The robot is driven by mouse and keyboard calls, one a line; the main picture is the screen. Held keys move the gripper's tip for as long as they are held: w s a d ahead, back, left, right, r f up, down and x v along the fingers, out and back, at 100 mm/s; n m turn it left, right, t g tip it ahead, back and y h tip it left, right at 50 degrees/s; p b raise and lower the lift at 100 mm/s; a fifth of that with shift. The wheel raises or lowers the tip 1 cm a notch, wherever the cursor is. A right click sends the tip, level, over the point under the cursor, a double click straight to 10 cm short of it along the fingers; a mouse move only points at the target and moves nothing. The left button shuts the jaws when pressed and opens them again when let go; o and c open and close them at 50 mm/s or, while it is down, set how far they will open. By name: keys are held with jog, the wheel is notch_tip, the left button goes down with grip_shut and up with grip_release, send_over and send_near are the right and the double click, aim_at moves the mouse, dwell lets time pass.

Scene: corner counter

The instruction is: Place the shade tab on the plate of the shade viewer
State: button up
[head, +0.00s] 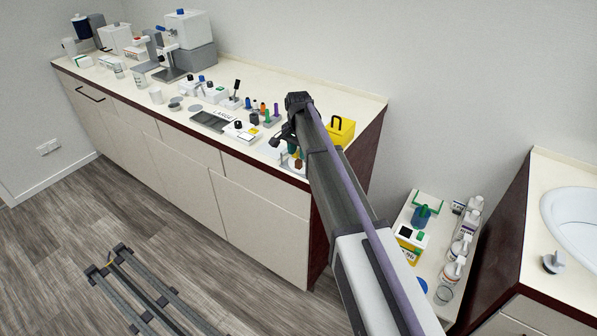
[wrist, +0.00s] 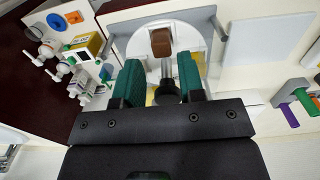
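The shade viewer shows in the wrist view as a white round plate (wrist: 132,37) in a grey frame, just beyond my fingertips. A brown block (wrist: 161,42), which looks like the shade tab, lies over the plate; whether it touches the plate is not clear. It also shows in the head view (head: 298,164), near the counter's front right corner. A grey stem and a black knob (wrist: 167,92) line up below it. My gripper (wrist: 160,75) has its green fingers apart, with a gap beside the knob. In the head view my gripper (head: 284,138) hangs over this corner, partly hiding the viewer.
A yellow box (head: 340,129) stands right of my arm. Coloured upright pieces (head: 265,110), a dark tray (head: 210,121) and several small devices stand to the left. A lower shelf with bottles (head: 459,246) and a sink (head: 580,215) are at the right.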

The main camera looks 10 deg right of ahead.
aim_at(298, 161)
notch_tip(298, 161, down, 5)
jog(key=b, duration=0.5)
jog(key=shift+f, duration=0.2)
jog(key=shift+r, duration=0.3)
grip_shut()
